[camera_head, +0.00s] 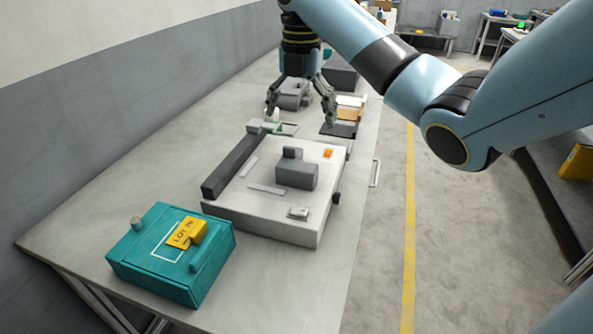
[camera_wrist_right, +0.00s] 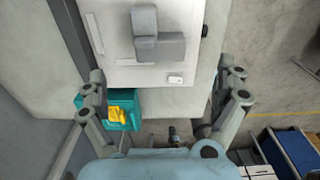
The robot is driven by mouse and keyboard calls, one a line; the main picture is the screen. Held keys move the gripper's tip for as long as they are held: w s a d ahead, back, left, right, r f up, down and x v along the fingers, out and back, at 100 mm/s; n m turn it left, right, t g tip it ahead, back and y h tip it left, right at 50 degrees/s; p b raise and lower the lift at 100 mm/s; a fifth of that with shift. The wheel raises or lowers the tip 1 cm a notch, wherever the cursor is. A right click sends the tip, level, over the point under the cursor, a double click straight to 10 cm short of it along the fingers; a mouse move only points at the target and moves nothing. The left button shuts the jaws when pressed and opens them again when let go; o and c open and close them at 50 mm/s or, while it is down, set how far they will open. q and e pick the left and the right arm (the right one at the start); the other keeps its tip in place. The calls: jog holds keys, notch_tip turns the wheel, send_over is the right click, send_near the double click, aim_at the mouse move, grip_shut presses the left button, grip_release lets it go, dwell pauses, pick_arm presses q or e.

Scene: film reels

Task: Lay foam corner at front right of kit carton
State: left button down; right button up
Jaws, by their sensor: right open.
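My right gripper (camera_head: 301,118) is open and empty in the head view, above the table beyond the large white box (camera_head: 265,228). In the wrist view its fingers (camera_wrist_right: 166,76) are spread wide with nothing between their tips. A grey stepped block (camera_head: 297,176) sits on the white box's top; it also shows in the wrist view (camera_wrist_right: 158,44). A teal box (camera_head: 150,272) with a yellow tag (camera_head: 182,235) stands at the near left. I cannot tell which of these is the kit carton or the foam corner. My left gripper is not in view.
A long dark bar (camera_head: 233,166) lies along the white box's left side. A grey block (camera_head: 294,96) and several small flat items (camera_head: 350,113) are under and beside the gripper. Bare tabletop (camera_head: 100,190) shows at the left.

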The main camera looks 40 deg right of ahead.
jog(key=b, duration=0.2)
send_over(300, 152)
jog(key=s+a, duration=0.2)
notch_tip(300, 152, down, 4)
notch_tip(300, 152, down, 6)
jog(key=shift+w+d+r+p, duration=0.1)
jog(key=shift+w+d+p, duration=0.05)
jog(key=shift+p, duration=0.4)
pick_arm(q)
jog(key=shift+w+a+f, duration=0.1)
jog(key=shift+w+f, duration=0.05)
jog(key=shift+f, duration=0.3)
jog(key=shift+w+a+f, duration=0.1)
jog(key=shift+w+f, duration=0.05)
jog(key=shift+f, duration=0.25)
pick_arm(e)
jog(key=c, duration=1.1)
jog(key=shift+o, duration=0.2)
jog(key=shift+r, duration=0.1)
